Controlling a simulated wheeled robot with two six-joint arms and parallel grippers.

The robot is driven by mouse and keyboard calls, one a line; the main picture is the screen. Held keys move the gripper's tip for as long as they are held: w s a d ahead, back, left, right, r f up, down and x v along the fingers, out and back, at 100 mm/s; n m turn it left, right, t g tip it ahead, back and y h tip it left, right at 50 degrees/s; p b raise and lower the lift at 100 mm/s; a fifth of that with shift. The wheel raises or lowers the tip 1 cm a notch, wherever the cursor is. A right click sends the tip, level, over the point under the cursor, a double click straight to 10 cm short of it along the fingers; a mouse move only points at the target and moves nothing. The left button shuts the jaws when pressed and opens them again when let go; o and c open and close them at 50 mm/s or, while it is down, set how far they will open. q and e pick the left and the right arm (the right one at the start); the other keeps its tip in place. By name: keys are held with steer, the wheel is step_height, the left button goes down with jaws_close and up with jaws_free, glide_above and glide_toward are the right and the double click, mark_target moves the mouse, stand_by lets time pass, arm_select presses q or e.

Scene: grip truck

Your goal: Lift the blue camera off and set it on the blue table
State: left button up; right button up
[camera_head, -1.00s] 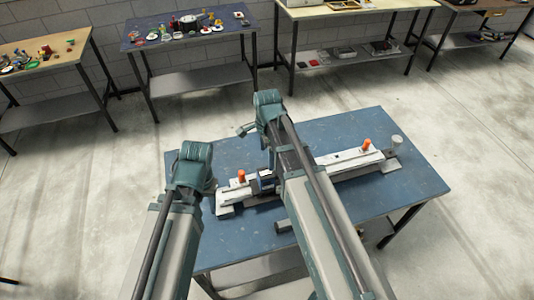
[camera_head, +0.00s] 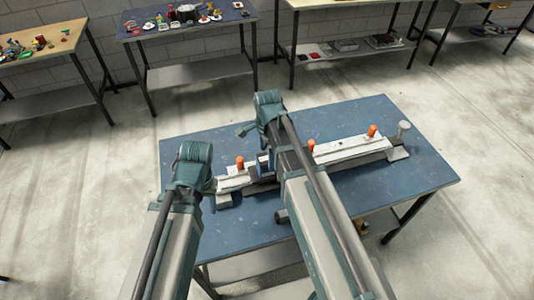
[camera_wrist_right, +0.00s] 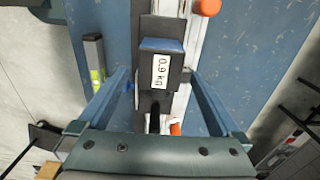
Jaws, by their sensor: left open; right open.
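The blue camera (camera_wrist_right: 163,44), a block with a blue top and a white "0.9 kg" label, sits on the white rail (camera_wrist_right: 193,45) in the right wrist view. In the head view only a sliver of the camera (camera_head: 263,165) shows beside my right arm. My right gripper (camera_wrist_right: 160,78) is open, with one blue finger on each side of the camera's near end; contact cannot be told. The blue table (camera_head: 230,230) carries the rail. My left gripper (camera_head: 192,165) is over the table's left side, left of the rail; its fingertips are hidden by the arm.
Orange knobs (camera_head: 372,131) and a white post (camera_head: 404,127) stand up from the rail. A grey block with a yellow-green label (camera_wrist_right: 94,60) lies beside it. The table's front left and right end are clear. Other tables (camera_head: 185,22) stand far behind.

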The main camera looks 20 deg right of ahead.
mark_target(267, 158)
step_height(267, 158, down, 6)
steer(key=b, duration=0.4)
steer(key=shift+r, duration=0.2)
arm_select(q)
step_height(267, 158, down, 6)
steer(key=shift+r, duration=0.25)
arm_select(e)
steer(key=shift+r, duration=0.1)
steer(key=shift+c, duration=0.2)
jaws_close()
steer(key=c, duration=0.5)
jaws_free()
steer(key=c, duration=0.4)
arm_select(q)
steer(key=shift+r+p, duration=1.1)
steer(key=shift+r, duration=0.15)
arm_select(e)
steer(key=shift+r, duration=1.2)
arm_select(q)
steer(key=shift+r+p, duration=2.5)
steer(key=shift+r, duration=0.05)
arm_select(e)
steer(key=shift+r, duration=2.55)
